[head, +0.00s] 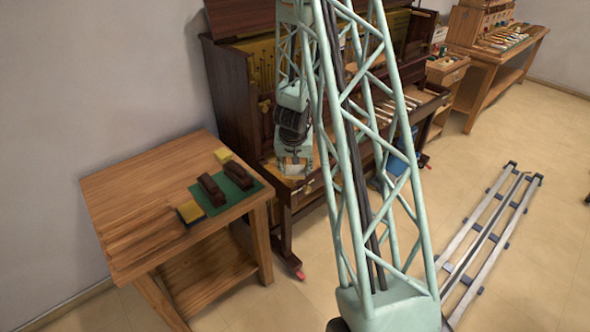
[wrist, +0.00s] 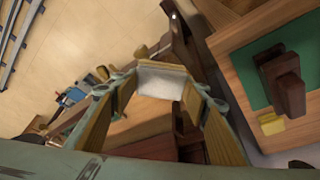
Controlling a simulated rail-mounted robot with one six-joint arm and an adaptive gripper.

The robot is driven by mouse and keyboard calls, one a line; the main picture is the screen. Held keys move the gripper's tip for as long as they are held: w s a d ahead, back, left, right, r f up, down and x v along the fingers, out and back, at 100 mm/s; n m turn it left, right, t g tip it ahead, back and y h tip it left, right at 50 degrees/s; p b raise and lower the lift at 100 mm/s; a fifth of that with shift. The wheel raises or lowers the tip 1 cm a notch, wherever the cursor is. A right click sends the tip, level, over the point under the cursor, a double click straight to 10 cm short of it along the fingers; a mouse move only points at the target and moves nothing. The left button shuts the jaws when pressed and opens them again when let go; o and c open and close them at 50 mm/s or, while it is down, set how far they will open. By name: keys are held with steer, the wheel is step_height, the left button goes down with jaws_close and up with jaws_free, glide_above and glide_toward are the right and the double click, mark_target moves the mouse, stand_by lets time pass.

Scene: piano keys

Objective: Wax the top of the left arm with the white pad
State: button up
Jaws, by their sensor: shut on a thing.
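My gripper (head: 293,160) is at the left front end of the piano. It is shut on the white pad (wrist: 162,80), a pale block with a wooden edge, which shows between the fingers in the wrist view. In the head view the white pad (head: 293,168) hangs below the gripper, just over the left arm (head: 286,196) of the dark brown piano. The gripper and pad hide much of that arm's top. I cannot tell whether the pad touches it.
A wooden side table (head: 140,190) at left bears a green mat (head: 246,193) with two dark brown brush-like blocks. A yellow block (head: 223,155) and a dark block with a yellow top (head: 190,212) lie beside them. A metal rail frame (head: 488,235) lies on the floor at right.

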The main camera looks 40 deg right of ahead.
mark_target(295, 176)
steer(key=shift+f+b, duration=3.2)
steer(key=shift+f, duration=0.2)
steer(key=shift+w+r+p, duration=0.25)
steer(key=shift+w+p, duration=0.15)
steer(key=shift+p, duration=0.3)
steer(key=shift+c, duration=0.4)
steer(key=shift+w+f+p, duration=0.15)
steer(key=shift+w+p, duration=0.75)
steer(key=shift+w, duration=0.4)
steer(key=shift+w+p, duration=0.3)
steer(key=shift+f, duration=0.15)
steer(key=shift+s+b, duration=1.9)
steer(key=shift+s, duration=0.05)
step_height(295, 176, up, 3)
steer(key=p, duration=0.2)
steer(key=shift+s+r+p, duration=0.1)
steer(key=shift+r+p, duration=0.1)
steer(key=shift+p, duration=0.1)
step_height(295, 176, up, 5)
steer(key=p, duration=0.5)
